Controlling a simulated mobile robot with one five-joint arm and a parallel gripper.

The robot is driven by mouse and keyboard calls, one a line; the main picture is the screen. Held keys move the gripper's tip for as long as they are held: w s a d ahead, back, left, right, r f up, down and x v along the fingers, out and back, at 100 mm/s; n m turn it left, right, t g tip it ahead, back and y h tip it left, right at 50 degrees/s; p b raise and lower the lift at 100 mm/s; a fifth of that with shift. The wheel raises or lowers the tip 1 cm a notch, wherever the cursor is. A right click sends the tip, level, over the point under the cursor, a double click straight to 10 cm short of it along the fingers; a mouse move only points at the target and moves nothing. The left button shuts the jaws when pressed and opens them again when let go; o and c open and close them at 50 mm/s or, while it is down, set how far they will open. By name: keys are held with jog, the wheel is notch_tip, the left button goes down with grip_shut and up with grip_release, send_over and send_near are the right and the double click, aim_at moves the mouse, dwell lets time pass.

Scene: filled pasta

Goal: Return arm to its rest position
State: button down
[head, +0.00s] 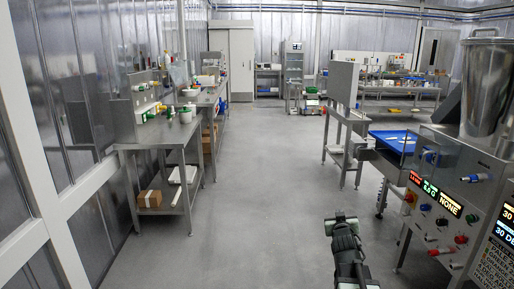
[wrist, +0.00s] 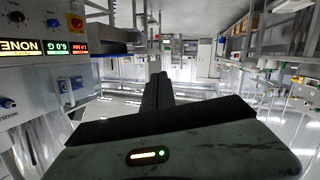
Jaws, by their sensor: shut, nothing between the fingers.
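My gripper (head: 341,218) shows at the lower right of the middle in the head view, held out over the grey floor beside the filling machine. It is dark with a pale end. In the wrist view the dark fingers of my gripper (wrist: 157,88) lie together at the centre, shut and empty. The wrist view looks upside down, and my own wrist housing fills its lower part.
The machine (head: 445,185) with lit displays and knobs stands close on the right; its panel (wrist: 45,50) also shows in the wrist view. A blue tray (head: 393,140) lies behind it. A steel table (head: 160,140) stands left. The middle aisle (head: 265,170) is clear.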

jog(key=s+a+f+g+y, duration=0.2)
jog(key=s+a+f+g, duration=0.15)
jog(key=a+f, duration=0.35)
jog(key=s+a+f+g+y, duration=0.1)
jog(key=s+a+f+g, duration=0.25)
jog(key=a+f, duration=0.4)
jog(key=s+a+f+g+y, duration=0.1)
jog(key=s+a+f+g, duration=0.1)
jog(key=s+g, duration=0.35)
jog(key=s+a+f+g+y, duration=0.1)
jog(key=s+a+f+g, duration=0.15)
jog(key=s, duration=0.65)
notch_tip(320, 180, up, 24)
jog(key=s+p, duration=0.2)
jog(key=p, duration=2.2)
jog(key=shift+s+a+r+n+p, duration=0.2)
jog(key=shift+r+n+p, duration=0.1)
jog(key=shift+n, duration=0.1)
jog(key=shift+f, duration=0.1)
